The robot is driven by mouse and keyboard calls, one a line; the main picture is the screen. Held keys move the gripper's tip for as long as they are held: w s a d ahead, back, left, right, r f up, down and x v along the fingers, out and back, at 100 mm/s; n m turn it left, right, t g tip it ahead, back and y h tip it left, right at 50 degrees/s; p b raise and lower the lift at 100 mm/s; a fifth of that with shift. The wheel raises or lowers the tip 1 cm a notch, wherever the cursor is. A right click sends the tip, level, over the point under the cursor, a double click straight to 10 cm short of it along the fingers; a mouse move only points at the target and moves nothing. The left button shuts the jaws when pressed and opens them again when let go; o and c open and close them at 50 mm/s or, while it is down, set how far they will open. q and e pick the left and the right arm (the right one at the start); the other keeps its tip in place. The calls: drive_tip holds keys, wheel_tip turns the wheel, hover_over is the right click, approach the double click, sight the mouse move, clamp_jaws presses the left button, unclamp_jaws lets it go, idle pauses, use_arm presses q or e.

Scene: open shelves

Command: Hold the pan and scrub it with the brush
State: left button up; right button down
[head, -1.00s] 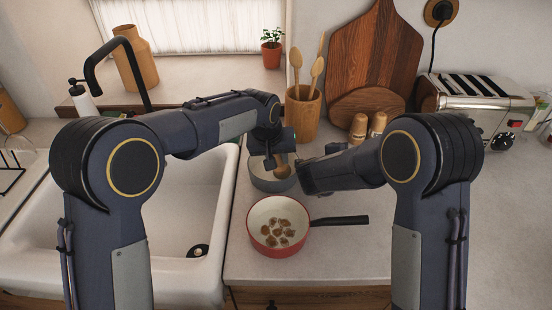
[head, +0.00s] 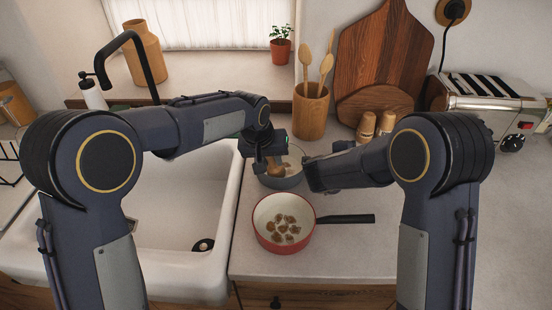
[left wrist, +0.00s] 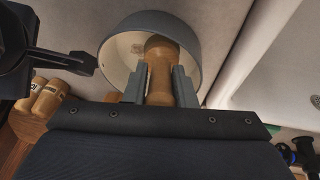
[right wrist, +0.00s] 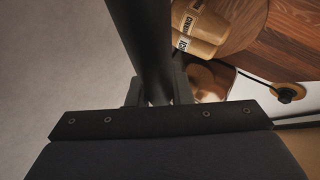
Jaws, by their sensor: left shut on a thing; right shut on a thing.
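The grey pan (head: 281,182), pale inside, is at the back of the counter beside the sink. My left gripper (head: 268,160) is shut on the wooden brush (head: 275,171), whose lower end is inside this pan. In the left wrist view the brush (left wrist: 172,75) stands between the fingers, with the pan (left wrist: 195,30) around its far end. My right gripper (right wrist: 157,95) is shut on the pan's dark handle (right wrist: 143,45). In the head view the right hand hides most of that handle. The bristles are hidden.
A red pan (head: 307,240) with brown spots inside sits in front, its black handle (head: 345,218) pointing right. The white sink (head: 165,275) is at left. Behind stand a utensil pot (head: 311,115), shakers (head: 367,125), cutting boards (head: 385,55) and a toaster (head: 490,98).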

use_arm(q)
drive_tip(key=shift+w+a, duration=0.3)
drive_tip(key=shift+w, duration=0.25)
drive_tip(key=shift+w+a, duration=0.3)
drive_tip(key=shift+w, duration=0.2)
drive_tip(key=shift+w+d, duration=0.15)
drive_tip(key=shift+w, duration=0.1)
drive_tip(key=shift+w+d+r, duration=0.1)
drive_tip(key=shift+w+d, duration=0.45)
drive_tip(key=shift+w, duration=0.25)
drive_tip(key=shift+d, duration=0.1)
drive_tip(key=shift+s+d, duration=0.1)
drive_tip(key=shift+d, duration=1)
drive_tip(key=shift+s+d+f, duration=0.15)
drive_tip(key=shift+s+d, duration=0.1)
drive_tip(key=shift+s, duration=0.3)
drive_tip(key=shift+s+d+f, duration=0.1)
drive_tip(key=shift+s+d, duration=0.15)
drive_tip(key=shift+s, duration=0.3)
wheel_tip(320, 180, up, 7)
